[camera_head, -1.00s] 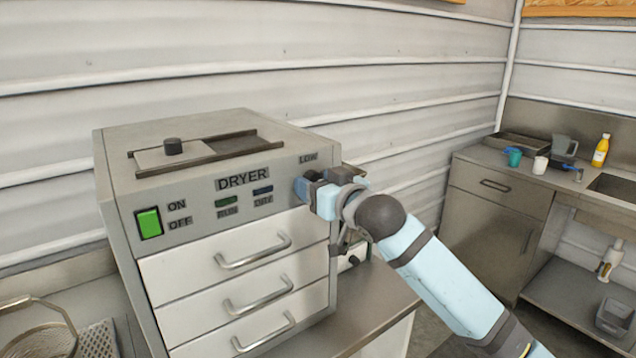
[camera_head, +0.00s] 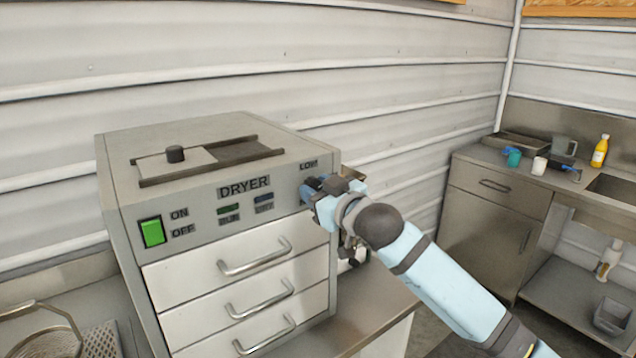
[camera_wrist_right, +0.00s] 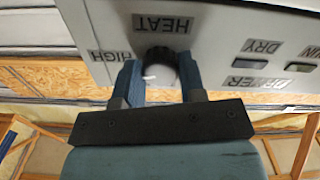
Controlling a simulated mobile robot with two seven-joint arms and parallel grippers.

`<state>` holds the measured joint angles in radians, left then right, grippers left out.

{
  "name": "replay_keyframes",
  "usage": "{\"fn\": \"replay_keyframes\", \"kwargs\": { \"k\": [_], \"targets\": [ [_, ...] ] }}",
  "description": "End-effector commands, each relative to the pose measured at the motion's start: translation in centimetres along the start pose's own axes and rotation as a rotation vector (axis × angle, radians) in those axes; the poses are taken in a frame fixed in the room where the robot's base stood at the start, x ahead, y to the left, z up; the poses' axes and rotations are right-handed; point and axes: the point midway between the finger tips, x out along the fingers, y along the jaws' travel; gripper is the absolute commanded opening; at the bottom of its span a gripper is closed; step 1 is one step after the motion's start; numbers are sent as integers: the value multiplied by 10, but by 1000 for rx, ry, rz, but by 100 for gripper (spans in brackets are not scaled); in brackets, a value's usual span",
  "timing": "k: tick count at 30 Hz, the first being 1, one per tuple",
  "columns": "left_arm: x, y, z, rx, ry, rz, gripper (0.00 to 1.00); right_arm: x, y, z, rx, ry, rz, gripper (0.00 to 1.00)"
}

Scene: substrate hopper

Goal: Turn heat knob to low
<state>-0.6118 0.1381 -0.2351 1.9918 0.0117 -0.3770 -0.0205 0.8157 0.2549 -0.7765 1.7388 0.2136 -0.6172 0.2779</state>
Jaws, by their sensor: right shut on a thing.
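The grey dryer (camera_head: 215,160) stands on a counter, with a LOW label (camera_head: 308,164) at the upper right of its front panel. My right gripper (camera_head: 312,190) is at that end of the panel and hides the knob in the head view. In the right wrist view, the black heat knob (camera_wrist_right: 160,65) sits on the panel below the HEAT label (camera_wrist_right: 162,24), seen upside down. My right gripper's blue fingers (camera_wrist_right: 160,82) are shut on it, one on each side. A white mark shows on the knob. A HIGH label (camera_wrist_right: 110,56) is beside it. My left gripper is not in view.
A green switch (camera_head: 153,231) is at the panel's left, above three drawers with handles (camera_head: 255,257). A wire basket (camera_head: 45,335) stands at lower left. A sink counter (camera_head: 500,170) with cups and a yellow bottle (camera_head: 600,151) is at right.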

Motion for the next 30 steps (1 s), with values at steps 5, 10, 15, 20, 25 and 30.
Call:
{"fn": "replay_keyframes", "kwargs": {
  "k": [5,10,15,20,25,30],
  "targets": [
    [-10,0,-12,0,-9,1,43,0,1,-3,-165,-4,-1,14],
    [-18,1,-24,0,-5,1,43,0,1,-3,-326,-4,-2,14],
    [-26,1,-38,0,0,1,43,0,1,-3,-489,-4,-1,14],
    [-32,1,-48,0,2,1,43,0,1,-3,-641,-3,-2,14],
    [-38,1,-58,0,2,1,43,0,2,-2,-802,-3,-2,14],
    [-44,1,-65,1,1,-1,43,0,1,-2,-959,-3,-2,14]
  ]
}}
